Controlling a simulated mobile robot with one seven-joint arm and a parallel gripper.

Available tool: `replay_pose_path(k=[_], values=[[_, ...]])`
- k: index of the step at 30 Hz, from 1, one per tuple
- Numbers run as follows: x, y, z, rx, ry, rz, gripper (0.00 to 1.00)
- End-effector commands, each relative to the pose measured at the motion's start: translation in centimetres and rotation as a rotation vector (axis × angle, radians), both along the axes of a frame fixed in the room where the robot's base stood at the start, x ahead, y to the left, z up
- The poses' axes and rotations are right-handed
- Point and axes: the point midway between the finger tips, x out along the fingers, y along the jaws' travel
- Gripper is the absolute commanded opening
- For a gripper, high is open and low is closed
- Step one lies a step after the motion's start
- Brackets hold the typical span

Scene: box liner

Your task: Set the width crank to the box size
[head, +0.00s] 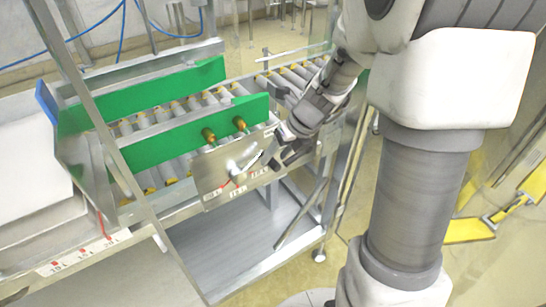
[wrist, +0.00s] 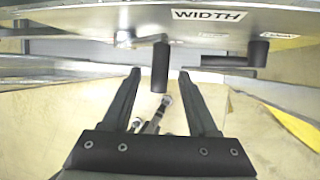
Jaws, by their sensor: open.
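The crank panel (head: 215,172) is a grey plate on the near side of the roller conveyor. It has a small crank hub (head: 237,173), a red pointer and size labels too small to read surely. In the wrist view the plate carries a WIDTH label (wrist: 208,15). A black crank handle (wrist: 160,68) stands out from a metal crank arm (wrist: 138,41). My gripper (wrist: 159,73) is open, its fingertips either side of this handle in the picture, with gaps at both sides. In the head view my gripper (head: 282,146) is at the panel's right end, partly hiding it.
Two green guide boards (head: 185,135) stand along the rollers (head: 285,78). A second black handle (wrist: 258,53) is right of the first. A similar label strip (head: 85,254) is at the lower left, near a large white surface (head: 30,165).

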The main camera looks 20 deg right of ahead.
Motion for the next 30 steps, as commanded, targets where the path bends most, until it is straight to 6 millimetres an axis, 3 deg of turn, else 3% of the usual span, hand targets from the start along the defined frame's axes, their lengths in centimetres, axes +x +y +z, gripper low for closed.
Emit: replay_pose_path(k=[4,13,23,30], values=[[0.34,0.35,-1.09,0.0,0.0,0.001,0.59],[0.42,0.43,-1.14,0.0,0.0,0.001,0.59],[0.4,0.41,-1.12,0.0,0.0,0.001,0.02],[0.39,0.41,-1.13,0.0,0.0,0.001,0.0]])
